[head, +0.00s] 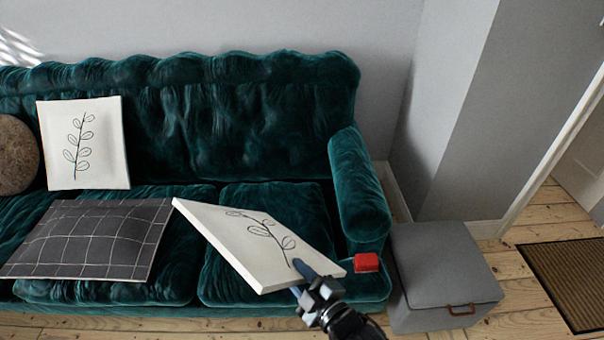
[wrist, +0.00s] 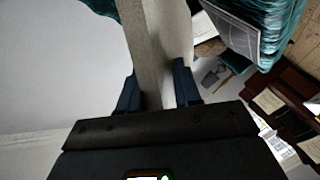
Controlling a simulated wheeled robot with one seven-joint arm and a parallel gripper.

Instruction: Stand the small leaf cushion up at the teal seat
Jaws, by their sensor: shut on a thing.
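A white leaf cushion (head: 253,238) is held by its lower right corner in my gripper (head: 303,275), tilted above the right seat of the teal sofa (head: 232,124). In the wrist view the cushion's edge (wrist: 150,45) lies between the two blue fingers of my gripper (wrist: 158,88). I cannot tell whether the cushion touches the seat. A second white leaf cushion (head: 84,150) stands upright against the sofa's backrest at the left. My gripper hides part of the held cushion's corner.
A dark checked cushion (head: 92,240) lies flat on the left and middle seats. A round brown cushion (head: 16,155) is at the far left. A small red box (head: 366,262) sits at the seat's front right. A grey ottoman (head: 440,262) stands right of the sofa.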

